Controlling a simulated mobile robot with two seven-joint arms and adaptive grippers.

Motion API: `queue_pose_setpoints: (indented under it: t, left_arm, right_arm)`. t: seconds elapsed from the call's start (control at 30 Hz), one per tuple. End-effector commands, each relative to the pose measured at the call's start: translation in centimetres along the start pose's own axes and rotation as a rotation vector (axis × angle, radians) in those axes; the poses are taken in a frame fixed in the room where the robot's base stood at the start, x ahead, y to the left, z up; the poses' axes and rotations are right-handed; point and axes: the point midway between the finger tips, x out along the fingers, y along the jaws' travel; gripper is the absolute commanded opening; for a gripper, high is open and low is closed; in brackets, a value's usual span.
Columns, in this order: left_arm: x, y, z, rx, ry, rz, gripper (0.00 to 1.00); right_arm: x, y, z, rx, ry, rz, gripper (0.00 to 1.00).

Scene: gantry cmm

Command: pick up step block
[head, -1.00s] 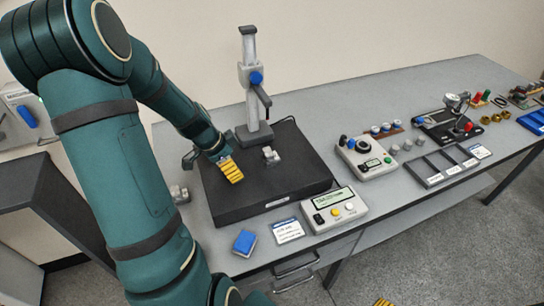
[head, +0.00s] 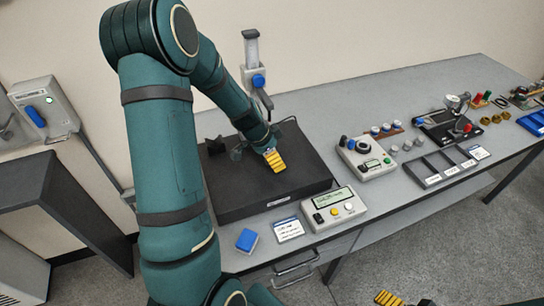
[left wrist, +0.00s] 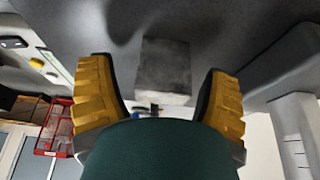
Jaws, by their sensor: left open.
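The step block (left wrist: 163,70) is a grey block in the left wrist view, between and beyond the two yellow fingers. In the head view my left gripper hides it on the black plate. My left gripper (head: 274,161) is open over the middle of the plate, and in the left wrist view its fingers (left wrist: 160,98) stand on both sides of the block with gaps. Only yellow finger parts of my right gripper (head: 388,298) show at the bottom edge of the head view; its opening is unclear.
The black plate (head: 235,202) lies on the grey table (head: 350,98). A height gauge stand (head: 252,50) rises just behind my left gripper. A readout box (head: 334,210), a card (head: 288,229) and a blue block (head: 246,240) lie in front. Several gauges and trays stand to the right.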

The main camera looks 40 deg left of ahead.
Motion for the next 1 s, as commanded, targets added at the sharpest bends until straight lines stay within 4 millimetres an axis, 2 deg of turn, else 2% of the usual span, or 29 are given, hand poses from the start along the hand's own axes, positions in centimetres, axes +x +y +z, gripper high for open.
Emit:
queue_pose_setpoints:
  t: [0.27, 0.4, 0.5, 1.0]
  left_arm:
    - [0.27, -0.04, 0.03, 0.0, 0.001, -0.002, 0.79]
    - [0.26, -0.03, 0.04, 0.001, 0.001, -0.001, 0.29]
    - [0.26, -0.03, 0.04, 0.001, 0.001, -0.001, 0.0]
    - [-0.13, -0.03, -0.39, 0.002, 0.001, -0.001, 0.0]
  right_arm:
    - [0.06, 0.02, 0.06, 0.0, -0.001, 0.0, 0.9]
    - [0.05, 0.02, 0.07, 0.0, -0.002, 0.0, 0.9]
    - [0.05, 0.02, 0.08, 0.0, -0.002, 0.0, 0.9]
    - [-0.28, -0.1, -0.05, 0.0, 0.001, 0.0, 0.9]
